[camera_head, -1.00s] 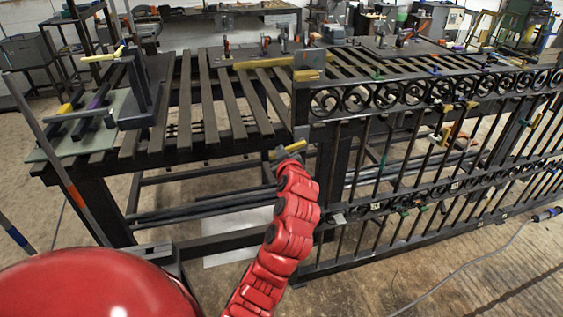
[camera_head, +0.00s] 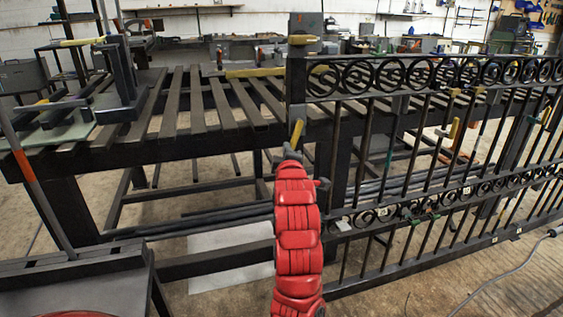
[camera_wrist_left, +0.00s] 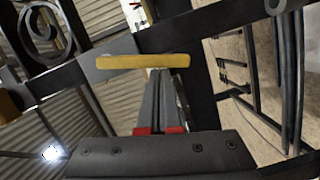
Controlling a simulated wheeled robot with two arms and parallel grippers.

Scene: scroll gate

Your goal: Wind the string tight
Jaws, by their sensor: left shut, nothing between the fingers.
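I cannot make out a string in either view. A black scroll gate (camera_head: 430,140) with rings along its top rail stands at the centre and right of the head view. Its thick left post (camera_head: 297,85) rises just beyond my left gripper (camera_head: 291,152). A short yellow bar (camera_head: 297,133) shows at the gripper's tip, and the yellow bar (camera_wrist_left: 143,62) crosses just ahead of the fingertips in the left wrist view. My left gripper (camera_wrist_left: 160,78) is shut and empty; I cannot tell if it touches the bar. My right gripper is out of view.
A slatted metal bench (camera_head: 200,105) stands behind and left of the gate post. A dark frame with rods (camera_head: 85,95) sits on its left end. A cable (camera_head: 510,262) lies on the floor at right. Open floor shows at lower right.

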